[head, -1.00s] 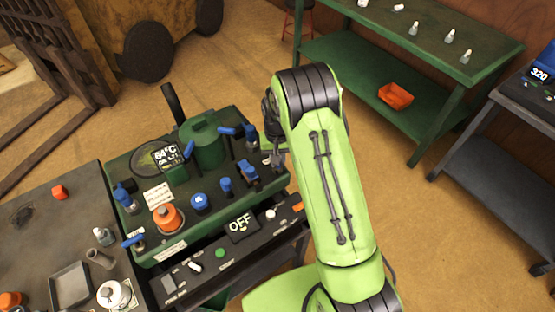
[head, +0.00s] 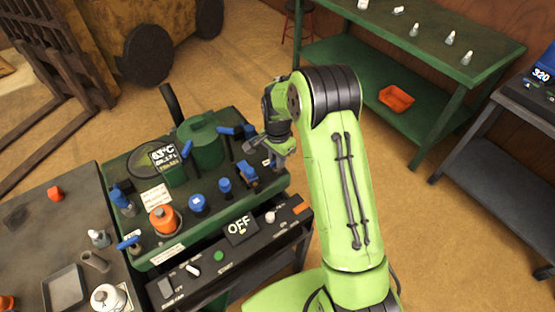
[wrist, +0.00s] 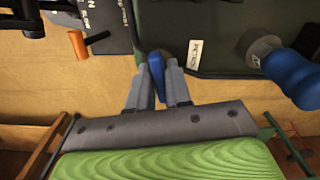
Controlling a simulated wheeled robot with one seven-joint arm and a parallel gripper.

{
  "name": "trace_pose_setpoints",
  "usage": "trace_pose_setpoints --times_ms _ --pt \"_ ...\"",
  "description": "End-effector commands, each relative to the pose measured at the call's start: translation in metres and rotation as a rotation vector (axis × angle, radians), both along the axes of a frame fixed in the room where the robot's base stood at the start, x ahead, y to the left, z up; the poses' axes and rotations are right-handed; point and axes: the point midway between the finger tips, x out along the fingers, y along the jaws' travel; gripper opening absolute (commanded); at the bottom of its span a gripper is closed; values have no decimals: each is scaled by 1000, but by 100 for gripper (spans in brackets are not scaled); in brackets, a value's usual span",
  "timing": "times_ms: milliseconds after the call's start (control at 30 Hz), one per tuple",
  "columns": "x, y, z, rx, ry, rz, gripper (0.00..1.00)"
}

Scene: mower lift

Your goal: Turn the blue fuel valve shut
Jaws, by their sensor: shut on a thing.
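My gripper (wrist: 158,84) is shut on a small blue handle (wrist: 156,70) in the wrist view, with one grey finger on each side of it. I take this handle to be the blue fuel valve. It sits at the edge of the dark green mower deck, beside a small white label (wrist: 195,55) whose text is too small to read. In the head view my gripper (head: 266,147) is at the right edge of the green deck (head: 150,243). A bit of blue shows just below it, and the valve is mostly hidden there.
Other blue levers and knobs stand close by, including a blue lever (head: 248,170) and a blue cap (head: 199,203). A large blue handle (wrist: 290,75) is right of my gripper in the wrist view. The panel display (head: 240,227) reads OFF. Open floor lies to the right.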

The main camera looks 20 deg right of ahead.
Motion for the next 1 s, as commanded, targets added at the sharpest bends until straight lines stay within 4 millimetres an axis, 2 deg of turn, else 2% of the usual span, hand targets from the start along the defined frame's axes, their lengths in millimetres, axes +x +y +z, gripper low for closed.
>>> trace_pose_setpoints --times_ms 400,933,967,1000 --pt "1 0 1 0 -4 -179 0" --pt "1 0 1 0 -4 -203 0" --pt "1 0 1 0 -4 -203 20" --pt "1 0 1 0 -4 -203 26"
